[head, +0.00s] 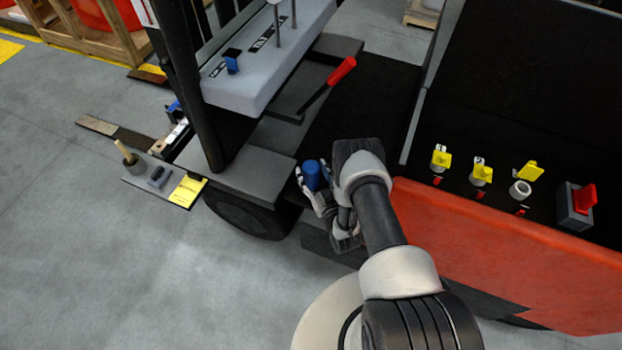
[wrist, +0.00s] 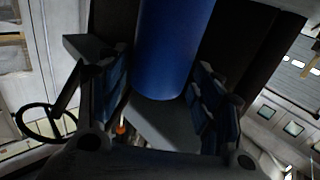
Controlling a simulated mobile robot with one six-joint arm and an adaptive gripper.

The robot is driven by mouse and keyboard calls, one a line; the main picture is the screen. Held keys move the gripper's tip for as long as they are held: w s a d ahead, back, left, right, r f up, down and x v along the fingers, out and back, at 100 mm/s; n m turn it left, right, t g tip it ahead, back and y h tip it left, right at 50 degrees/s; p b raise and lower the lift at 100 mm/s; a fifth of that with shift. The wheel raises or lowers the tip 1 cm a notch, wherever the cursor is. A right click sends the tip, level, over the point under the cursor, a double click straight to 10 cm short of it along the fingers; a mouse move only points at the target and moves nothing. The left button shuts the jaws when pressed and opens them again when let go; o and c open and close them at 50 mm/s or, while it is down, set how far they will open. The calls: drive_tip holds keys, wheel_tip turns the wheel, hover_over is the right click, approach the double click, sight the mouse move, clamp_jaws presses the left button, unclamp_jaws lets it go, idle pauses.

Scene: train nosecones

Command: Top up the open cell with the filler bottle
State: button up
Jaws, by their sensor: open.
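The blue filler bottle (head: 312,175) stands upright at the edge of the vehicle's dark step. My gripper (head: 318,195) is open, with its fingers on either side of the bottle. In the wrist view the bottle (wrist: 172,50) rises between the two open fingers of my gripper (wrist: 165,100), with gaps visible beside it. Its lower end is near a grey surface; whether it rests there is unclear. The open cell (head: 520,190) is a white ring on the black battery top, its yellow cap (head: 530,171) flipped back. Two other cells (head: 440,158) (head: 480,172) have yellow caps over them.
A red-handled switch block (head: 575,205) stands right of the cells. The orange-red side panel (head: 500,250) lies in front of them. A red-handled lever (head: 340,72) and a grey console (head: 265,65) are behind the bottle. A small tray (head: 150,180) is at left.

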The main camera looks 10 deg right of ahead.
sight(307, 160)
drive_tip(key=w, duration=0.2)
drive_tip(key=w+b, duration=0.1)
drive_tip(key=w, duration=0.1)
drive_tip(key=w+b, duration=0.1)
drive_tip(key=shift+w+a, duration=0.35)
drive_tip(key=shift+w, duration=0.05)
drive_tip(key=shift+c, duration=0.4)
drive_tip(key=shift+f, duration=0.1)
clamp_jaws()
idle(0.4)
